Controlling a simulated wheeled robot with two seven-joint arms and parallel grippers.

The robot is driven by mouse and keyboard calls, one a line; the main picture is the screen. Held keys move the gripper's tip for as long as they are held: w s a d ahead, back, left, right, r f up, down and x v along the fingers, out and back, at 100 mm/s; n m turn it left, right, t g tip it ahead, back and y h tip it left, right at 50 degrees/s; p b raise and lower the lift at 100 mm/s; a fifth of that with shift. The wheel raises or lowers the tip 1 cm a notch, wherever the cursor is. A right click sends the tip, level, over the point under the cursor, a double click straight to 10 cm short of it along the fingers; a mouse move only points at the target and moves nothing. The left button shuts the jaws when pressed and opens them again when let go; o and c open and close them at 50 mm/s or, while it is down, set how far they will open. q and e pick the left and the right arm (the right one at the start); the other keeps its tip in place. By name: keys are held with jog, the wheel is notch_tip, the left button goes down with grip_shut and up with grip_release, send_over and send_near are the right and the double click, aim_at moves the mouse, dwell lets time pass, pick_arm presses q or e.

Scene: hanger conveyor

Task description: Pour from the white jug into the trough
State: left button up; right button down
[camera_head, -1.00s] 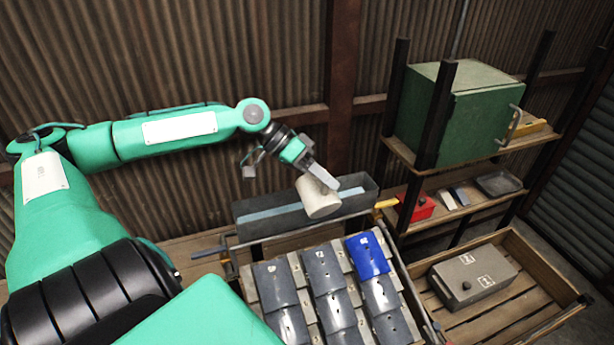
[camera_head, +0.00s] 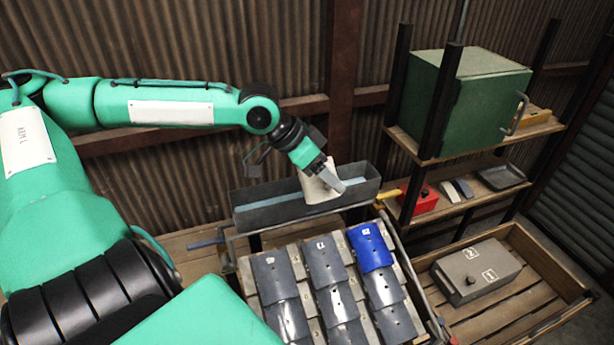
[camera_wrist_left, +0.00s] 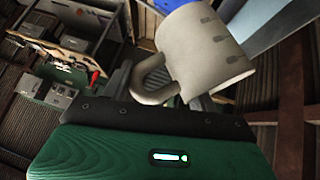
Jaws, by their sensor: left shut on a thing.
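The white jug (camera_head: 314,190) is over the grey trough (camera_head: 262,216), in the right half of its length. My left gripper (camera_head: 331,181) is shut on the jug and covers part of it in the head view. In the left wrist view the jug (camera_wrist_left: 203,52) shows large, tilted, with its loop handle toward the gripper. A blue strip runs along the inside of the trough. The jug's mouth and any flow from it cannot be made out. My right gripper is not in view.
A rack of grey plates with one blue plate (camera_head: 370,247) stands in front of the trough. To the right are a shelf with a green cabinet (camera_head: 476,105) and a red box (camera_head: 420,199), and a wooden crate holding a grey box (camera_head: 476,271). A corrugated wall is behind.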

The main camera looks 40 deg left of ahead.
aim_at(324, 191)
pick_arm(q)
jog(key=f+y+b, duration=0.1)
jog(key=b, duration=0.3)
jog(key=f+m+t+y+b, duration=0.1)
jog(key=y+b, duration=0.1)
jog(key=b, duration=0.2)
jog(key=shift+s+d+f, duration=0.1)
jog(key=shift+d+f, duration=0.2)
jog(key=shift+m+t+y+b, duration=0.3)
jog(key=shift+t+y+b, duration=0.1)
jog(key=shift+b, duration=0.25)
jog(key=shift+d+r, duration=0.1)
jog(key=shift+f, duration=0.2)
jog(key=f+t+y+b, duration=0.1)
jog(key=f+y+b, duration=0.1)
jog(key=b, duration=0.3)
jog(key=shift+a+f+m+b, duration=0.1)
jog(key=shift+a+m+b, duration=0.1)
jog(key=shift+m+b, duration=0.2)
jog(key=shift+y+b, duration=0.3)
jog(key=shift+b, duration=0.05)
